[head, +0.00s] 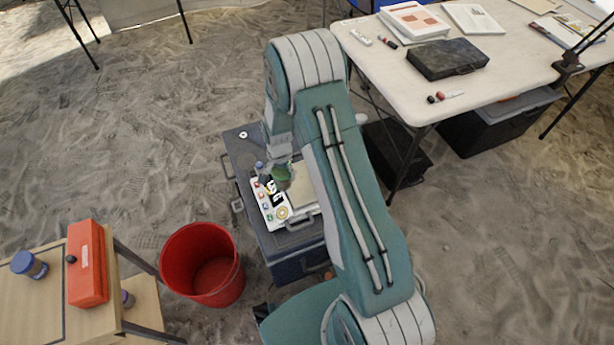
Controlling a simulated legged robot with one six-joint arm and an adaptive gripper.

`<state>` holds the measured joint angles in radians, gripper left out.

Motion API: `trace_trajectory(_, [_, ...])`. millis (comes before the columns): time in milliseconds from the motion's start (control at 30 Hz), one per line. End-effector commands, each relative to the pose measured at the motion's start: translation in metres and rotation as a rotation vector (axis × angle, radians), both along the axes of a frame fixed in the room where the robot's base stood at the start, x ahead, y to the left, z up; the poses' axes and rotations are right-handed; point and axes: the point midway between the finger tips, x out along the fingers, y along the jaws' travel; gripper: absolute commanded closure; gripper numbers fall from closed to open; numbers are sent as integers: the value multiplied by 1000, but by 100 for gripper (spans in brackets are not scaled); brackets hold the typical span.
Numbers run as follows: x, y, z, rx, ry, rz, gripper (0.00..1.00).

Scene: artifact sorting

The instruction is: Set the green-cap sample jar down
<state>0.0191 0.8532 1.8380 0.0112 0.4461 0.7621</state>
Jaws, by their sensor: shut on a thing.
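The green-cap sample jar (281,174) shows in the head view as a green cap at the end of my arm, over the dark case in the middle. My gripper (277,163) is shut on it, partly hidden by my own arm. The jar's body is mostly hidden, and I cannot tell whether its base touches the surface below. Below and left of it lies a white board with coloured markings (267,206) on top of the dark case (240,151).
A red bucket (203,264) stands on the sand left of the case. A wooden shelf (35,300) at lower left holds an orange box (87,264) and a blue-capped jar (29,265). A white table (510,60) with books and a black case (447,59) stands at upper right.

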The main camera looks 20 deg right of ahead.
Motion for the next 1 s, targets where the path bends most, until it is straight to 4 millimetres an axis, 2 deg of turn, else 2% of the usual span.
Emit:
trace_trajectory(33, [5, -11, -6, 0, 0, -5, 75])
trace_trajectory(367, [38, -70, -37, -4, -1, 0, 75])
trace_trajectory(500, [47, -87, -64, -3, 1, 2, 75])
trace_trajectory(633, [54, -100, -81, -4, 1, 3, 75])
trace_trajectory(867, [60, -110, -94, -3, 0, 3, 75])
trace_trajectory(1000, [59, -109, -117, -3, 1, 4, 75])
